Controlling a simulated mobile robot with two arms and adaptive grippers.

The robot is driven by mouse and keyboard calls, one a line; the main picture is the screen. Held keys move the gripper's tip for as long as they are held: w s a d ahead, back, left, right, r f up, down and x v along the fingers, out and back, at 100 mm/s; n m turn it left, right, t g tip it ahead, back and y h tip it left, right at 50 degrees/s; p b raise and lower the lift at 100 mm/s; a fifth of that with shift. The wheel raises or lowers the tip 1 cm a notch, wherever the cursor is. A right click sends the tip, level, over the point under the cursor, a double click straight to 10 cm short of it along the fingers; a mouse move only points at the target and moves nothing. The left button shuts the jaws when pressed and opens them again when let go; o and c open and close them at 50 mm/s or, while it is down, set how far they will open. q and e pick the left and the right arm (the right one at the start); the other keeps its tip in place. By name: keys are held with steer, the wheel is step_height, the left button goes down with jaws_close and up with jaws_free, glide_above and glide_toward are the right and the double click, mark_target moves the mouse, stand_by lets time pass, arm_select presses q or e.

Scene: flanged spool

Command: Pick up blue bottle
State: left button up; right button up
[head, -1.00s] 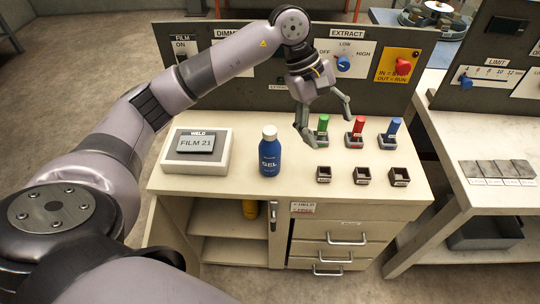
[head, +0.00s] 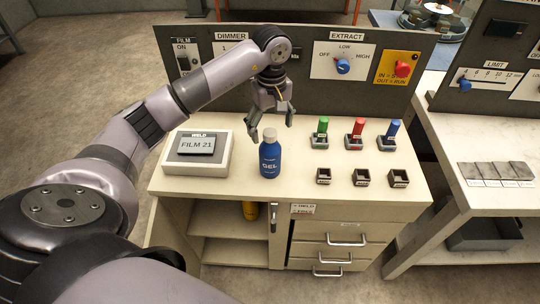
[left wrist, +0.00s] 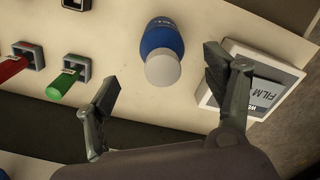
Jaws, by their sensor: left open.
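My left gripper (head: 272,128) is open and empty, just above and behind the bottle's cap in the head view. In the left wrist view the bottle (left wrist: 161,42) shows cap toward the camera, beyond the gap between the two open fingers (left wrist: 160,88). The bottle looks apart from both fingers, though in the head view a finger overlaps near its cap. My right gripper is not in view.
The FILM 21 box (head: 222,166) stands close left of the bottle. Green (head: 322,127), red (head: 358,128) and blue (head: 393,129) handled pieces stand in holders to the right, behind small dark open boxes (head: 361,177). A control panel (head: 300,80) rises behind.

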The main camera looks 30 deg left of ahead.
mark_target(270, 144)
arm_select(q)
steer(key=shift+f, duration=0.7)
step_height(270, 144, down, 5)
steer(key=shift+s+a+r+p, duration=0.1)
steer(key=shift+s+r+p, duration=0.1)
steer(key=shift+p, duration=1)
steer(key=shift+w+f, duration=0.1)
steer(key=shift+f, duration=0.25)
steer(key=shift+c, duration=0.2)
jaws_close()
